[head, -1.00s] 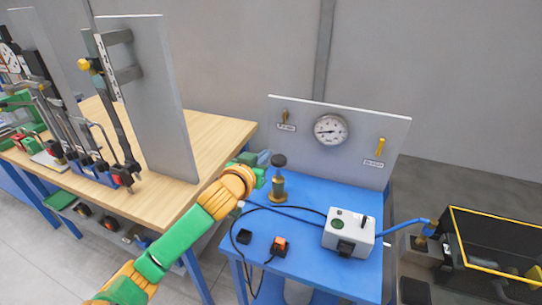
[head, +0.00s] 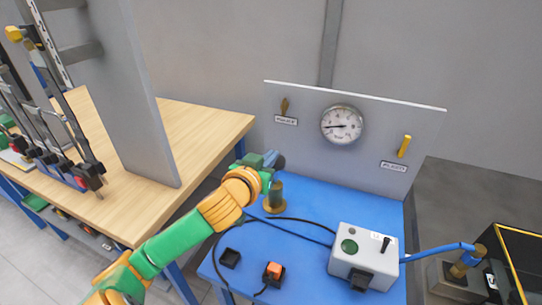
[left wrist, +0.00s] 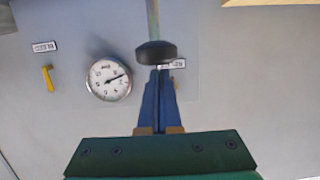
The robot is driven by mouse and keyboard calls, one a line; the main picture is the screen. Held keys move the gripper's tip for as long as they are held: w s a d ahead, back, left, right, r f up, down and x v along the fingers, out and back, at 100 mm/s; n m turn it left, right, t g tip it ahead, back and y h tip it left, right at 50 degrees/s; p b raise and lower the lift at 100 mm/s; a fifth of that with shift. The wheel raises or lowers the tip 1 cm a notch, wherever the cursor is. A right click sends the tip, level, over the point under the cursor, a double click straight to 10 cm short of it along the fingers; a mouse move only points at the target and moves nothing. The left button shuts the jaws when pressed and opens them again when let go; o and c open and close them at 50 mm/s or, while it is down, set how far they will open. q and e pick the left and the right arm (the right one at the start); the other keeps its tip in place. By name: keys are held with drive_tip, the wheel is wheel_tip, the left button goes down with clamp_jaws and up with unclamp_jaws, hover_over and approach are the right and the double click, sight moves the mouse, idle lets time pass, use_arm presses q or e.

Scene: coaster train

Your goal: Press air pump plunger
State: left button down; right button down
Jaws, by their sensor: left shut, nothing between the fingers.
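The air pump (head: 274,197) is a small brass cylinder on the blue table. Its dark round plunger knob (head: 280,163) sits above it, partly hidden by my gripper. In the left wrist view, which looks upside down, the knob (left wrist: 156,52) is on a thin rod (left wrist: 152,18). My left gripper (head: 270,160) is shut and empty at the knob's height. Its blue fingertips (left wrist: 158,72) reach the knob's edge in the left wrist view; I cannot tell whether they touch it. My right gripper is not in view.
A grey panel behind the pump carries a dial gauge (head: 342,124) and a yellow lever (head: 404,146). A white control box (head: 362,256) with cables stands to the right on the blue table (head: 310,215). A wooden bench (head: 195,125) with a tall grey board is at left.

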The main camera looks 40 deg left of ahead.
use_arm(q)
drive_tip(key=shift+w, duration=0.15)
